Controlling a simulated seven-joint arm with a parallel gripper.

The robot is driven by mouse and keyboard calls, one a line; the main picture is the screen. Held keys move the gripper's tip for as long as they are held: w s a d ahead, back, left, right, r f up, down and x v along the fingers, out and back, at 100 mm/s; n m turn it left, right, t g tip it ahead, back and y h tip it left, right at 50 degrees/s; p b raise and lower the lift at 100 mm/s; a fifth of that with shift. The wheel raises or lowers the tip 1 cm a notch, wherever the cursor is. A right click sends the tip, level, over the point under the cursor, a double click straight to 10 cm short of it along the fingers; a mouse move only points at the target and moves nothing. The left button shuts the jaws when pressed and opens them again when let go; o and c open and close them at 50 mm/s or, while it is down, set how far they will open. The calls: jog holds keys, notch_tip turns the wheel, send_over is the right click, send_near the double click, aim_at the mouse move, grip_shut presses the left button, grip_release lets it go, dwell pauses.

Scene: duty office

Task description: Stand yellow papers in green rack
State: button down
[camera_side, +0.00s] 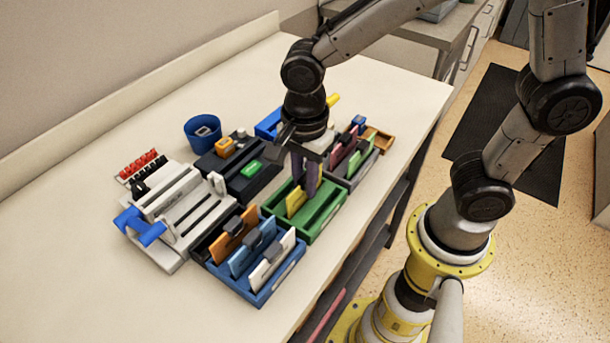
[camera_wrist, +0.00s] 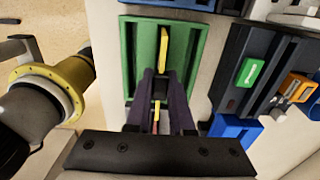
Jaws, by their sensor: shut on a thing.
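The green rack (camera_side: 322,222) stands near the table's front edge, and it also shows in the wrist view (camera_wrist: 192,60). The yellow papers (camera_side: 295,202) are upright in or just over its slot on the left side; whether they touch the bottom is hidden. In the wrist view the yellow papers (camera_wrist: 164,48) show ahead of my fingers, with another yellow bit between them. My gripper (camera_side: 304,185) points down over the rack. Its purple fingers (camera_wrist: 161,88) are shut on the yellow papers, apparently at a dark block in the middle.
A blue rack (camera_side: 262,287) with orange, blue and white cards stands at the front left. A grey rack (camera_side: 358,172) with maroon and green cards adjoins on the right. A black tray (camera_side: 240,185), a white punch-like device (camera_side: 190,215) and a blue cup (camera_side: 203,128) stand behind. The table's far left is clear.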

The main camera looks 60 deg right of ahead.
dwell(0.4)
jog(key=c, duration=0.7)
grip_release()
jog(key=shift+r, duration=4.5)
